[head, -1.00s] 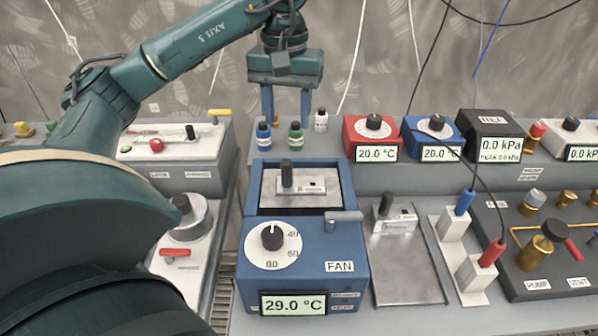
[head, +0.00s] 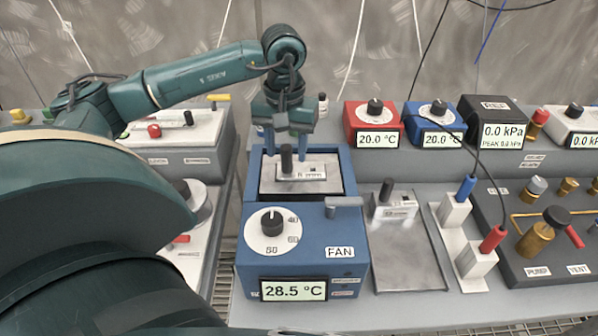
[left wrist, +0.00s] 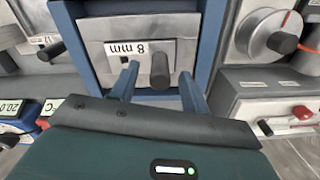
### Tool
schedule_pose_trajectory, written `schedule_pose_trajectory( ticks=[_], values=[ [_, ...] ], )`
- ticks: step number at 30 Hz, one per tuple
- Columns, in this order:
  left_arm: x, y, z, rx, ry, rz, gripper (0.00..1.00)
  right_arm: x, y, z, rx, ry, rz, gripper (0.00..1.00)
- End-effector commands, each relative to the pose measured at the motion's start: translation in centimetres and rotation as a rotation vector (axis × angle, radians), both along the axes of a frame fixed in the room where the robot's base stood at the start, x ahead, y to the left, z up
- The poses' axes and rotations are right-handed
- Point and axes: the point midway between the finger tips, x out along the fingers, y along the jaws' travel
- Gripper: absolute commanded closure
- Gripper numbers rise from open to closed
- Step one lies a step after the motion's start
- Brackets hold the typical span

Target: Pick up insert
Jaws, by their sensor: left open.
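A metal insert (head: 325,176) with an upright black knob and a white label sits in the well of the blue FAN unit (head: 340,252). In the left wrist view the insert (left wrist: 112,32) carries a label reading 8 mm. My left gripper (head: 285,150) is open and empty, above the back of the well. In the left wrist view its fingertips (left wrist: 158,74) appear on either side of the black knob; I cannot tell the exact height gap. A second labelled piece with a black knob (head: 396,208) stands on the metal plate right of the unit. My right gripper is not in view.
The FAN unit reads 28.5 °C. Red (head: 371,125) and blue (head: 435,125) dial boxes stand on the shelf behind. White blocks with blue and red plugs (head: 476,258) and a pump panel (head: 540,245) are at the right. The front of the metal plate (head: 408,265) is clear.

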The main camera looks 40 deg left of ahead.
Motion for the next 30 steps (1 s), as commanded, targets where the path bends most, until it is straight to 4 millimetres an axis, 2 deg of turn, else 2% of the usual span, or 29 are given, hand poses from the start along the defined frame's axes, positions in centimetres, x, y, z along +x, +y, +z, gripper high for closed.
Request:
schedule_pose_trajectory(
  ticks=[4,11,28,30],
  values=[
    [0.0,0.0,-1.33,-0.001,0.0,0.0,0.54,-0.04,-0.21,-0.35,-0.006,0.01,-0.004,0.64],
    [0.03,0.01,-1.49,0.0,-0.001,0.0,0.54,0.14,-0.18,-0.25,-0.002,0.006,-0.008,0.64],
    [0.03,0.0,-1.45,0.0,-0.001,0.0,0.99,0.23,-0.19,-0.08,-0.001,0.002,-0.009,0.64],
    [0.03,0.0,-1.45,0.0,-0.001,0.0,1.0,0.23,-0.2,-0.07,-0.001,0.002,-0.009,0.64]
  ],
)
